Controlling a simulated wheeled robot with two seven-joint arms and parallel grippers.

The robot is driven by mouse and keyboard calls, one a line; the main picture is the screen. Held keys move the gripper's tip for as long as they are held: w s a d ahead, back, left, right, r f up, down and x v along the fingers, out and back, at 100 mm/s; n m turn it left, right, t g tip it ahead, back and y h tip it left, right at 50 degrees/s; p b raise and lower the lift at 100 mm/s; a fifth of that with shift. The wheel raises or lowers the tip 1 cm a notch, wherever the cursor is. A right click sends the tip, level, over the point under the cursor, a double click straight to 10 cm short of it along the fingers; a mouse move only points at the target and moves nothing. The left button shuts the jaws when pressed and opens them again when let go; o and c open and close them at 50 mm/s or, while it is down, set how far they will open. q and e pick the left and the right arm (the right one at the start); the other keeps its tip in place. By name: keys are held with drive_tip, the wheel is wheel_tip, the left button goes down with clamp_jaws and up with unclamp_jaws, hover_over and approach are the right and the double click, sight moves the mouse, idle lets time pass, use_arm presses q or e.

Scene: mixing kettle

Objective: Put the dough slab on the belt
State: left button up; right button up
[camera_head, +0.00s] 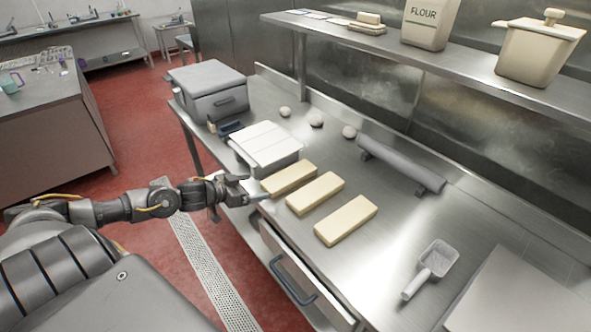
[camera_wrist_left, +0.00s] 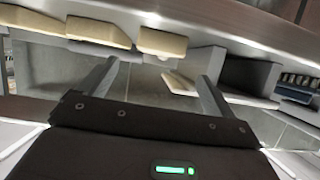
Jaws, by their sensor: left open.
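Three pale yellow dough slabs lie side by side on the steel table: the far slab (camera_head: 290,178), the middle slab (camera_head: 315,194) and the near slab (camera_head: 346,221). My left gripper (camera_head: 252,189) is at the table's front edge, just left of the far slab, open and empty. In the left wrist view my left gripper (camera_wrist_left: 158,72) has its fingers wide apart; several slabs show beyond them, one slab (camera_wrist_left: 162,42) near the middle. A pale piece (camera_wrist_left: 180,83) shows between the fingers; I cannot tell what it rests on. A white-topped unit (camera_head: 265,145), possibly the belt, stands behind the far slab. My right gripper is out of view.
A grey lidded box (camera_head: 208,92) stands at the table's far left end. Several dough balls (camera_head: 316,120), a grey roller-like bar (camera_head: 400,165) and a scoop (camera_head: 432,268) lie on the table. A drawer (camera_head: 297,275) is below the front edge. A shelf holds a flour container (camera_head: 430,22).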

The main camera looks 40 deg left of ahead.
sight(286, 180)
use_arm(q)
drive_tip(key=shift+w+d, duration=0.3)
drive_tip(key=shift+w, duration=0.15)
drive_tip(key=shift+w+d, duration=0.15)
drive_tip(key=shift+w, duration=0.25)
drive_tip(key=x, duration=0.3)
drive_tip(key=shift+w+f+p, duration=0.1)
drive_tip(key=shift+w+p, duration=0.15)
drive_tip(key=shift+p, duration=0.05)
drive_tip(key=shift+w+d+f, duration=0.15)
drive_tip(key=shift+w+f, duration=0.05)
drive_tip(key=shift+w, duration=0.05)
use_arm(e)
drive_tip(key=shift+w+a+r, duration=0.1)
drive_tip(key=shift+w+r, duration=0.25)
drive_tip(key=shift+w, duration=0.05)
use_arm(q)
drive_tip(key=shift+r, duration=0.1)
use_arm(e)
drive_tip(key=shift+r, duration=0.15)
use_arm(q)
drive_tip(key=p+x, duration=0.2)
drive_tip(key=x, duration=0.2)
drive_tip(key=shift+w, duration=0.3)
drive_tip(key=shift+w+d+f, duration=0.1)
drive_tip(key=shift+w+f, duration=0.1)
drive_tip(key=shift+w, duration=0.05)
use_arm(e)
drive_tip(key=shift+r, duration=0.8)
